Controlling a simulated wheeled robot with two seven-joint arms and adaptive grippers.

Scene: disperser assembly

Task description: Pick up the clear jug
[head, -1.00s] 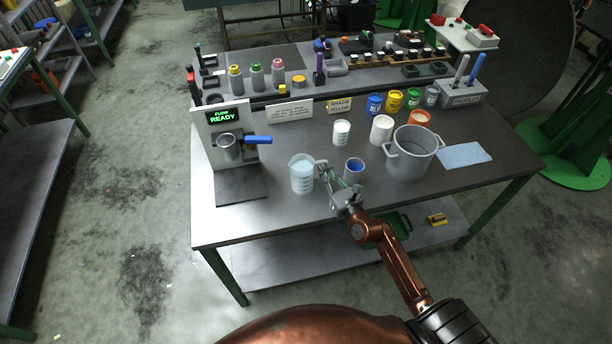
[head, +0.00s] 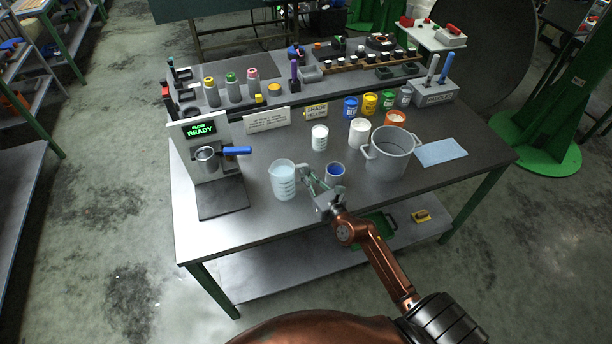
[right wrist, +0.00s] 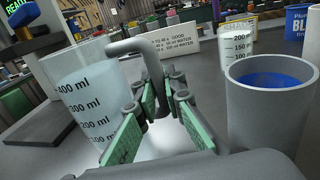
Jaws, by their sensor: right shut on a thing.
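The clear jug (head: 283,181) stands upright near the front of the table, with pale liquid inside and a handle on its right side. In the right wrist view the jug (right wrist: 85,95) shows dark millilitre marks, and its grey handle (right wrist: 150,62) comes down between the green finger pads. My right gripper (head: 314,184) is shut on this handle; it also shows in the right wrist view (right wrist: 150,112). The jug appears to rest on the table. My left gripper is not in view.
A grey cup with blue contents (head: 335,174) stands close right of my right gripper. A large grey pot (head: 390,155) is further right. A white marked beaker (head: 319,138) stands behind. The dispenser stand (head: 203,155) is to the left. Bare table lies in front of the jug.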

